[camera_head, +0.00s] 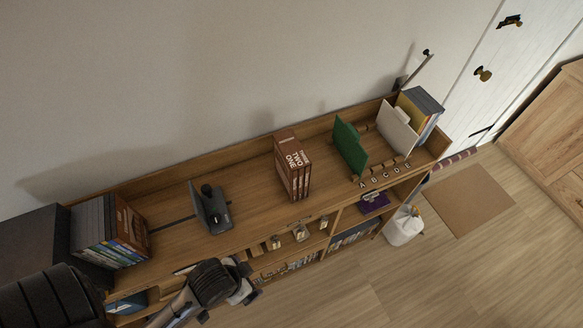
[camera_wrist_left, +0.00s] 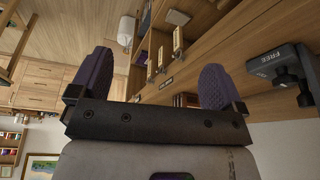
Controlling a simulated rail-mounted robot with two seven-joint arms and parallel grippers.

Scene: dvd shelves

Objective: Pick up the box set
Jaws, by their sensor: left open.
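The box set (camera_head: 293,168), brown volumes with white lettering such as ONE and TWO, stands upright on the middle of the wooden shelf top. My left gripper (camera_head: 243,286) is at the front of the shelf, nearer the camera and to the left of the box set, well apart from it. In the left wrist view the left gripper (camera_wrist_left: 157,80) has its two purple fingers wide apart with nothing between them. My right gripper is in neither view.
A dark stand (camera_head: 210,207) is left of the box set; its FREE label (camera_wrist_left: 272,58) shows in the wrist view. DVD cases (camera_head: 112,230) stand at the left end. A green divider (camera_head: 350,147) and white divider (camera_head: 397,129) are to the right. Bare shelf flanks the box set.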

